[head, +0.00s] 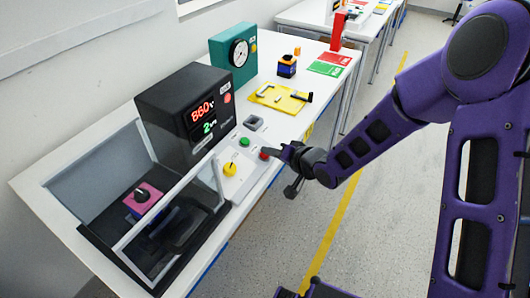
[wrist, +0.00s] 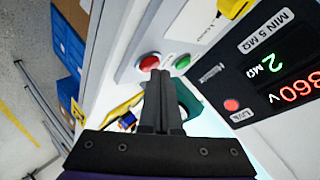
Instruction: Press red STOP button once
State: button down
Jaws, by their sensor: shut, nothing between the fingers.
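The red STOP button (head: 264,156) sits on the sloped light-grey control panel (head: 236,182), right of the green button (head: 244,142). In the wrist view the red button (wrist: 149,61) shows just beyond my fingertips, with the green button (wrist: 182,62) to its right. My gripper (head: 277,151) is shut and empty, its fingers pointing at the red button from the right.
A yellow knob (head: 230,169) is on the same panel. The black tester (head: 187,105) shows red "860" and green "2". A clear-sided enclosure (head: 150,240) holds a pink block with a black knob (head: 143,196). A yellow tray (head: 280,98) and teal gauge box (head: 233,54) stand farther back.

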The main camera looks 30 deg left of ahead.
jog(key=shift+d+r, duration=0.15)
jog(key=shift+r, duration=0.35)
jog(key=shift+p, duration=0.3)
jog(key=r+p, duration=0.1)
jog(key=d+r+p, duration=0.1)
jog(key=r+p, duration=0.2)
jog(key=shift+d+r, duration=0.3)
jog(key=shift+r, duration=0.1)
dwell(0.3)
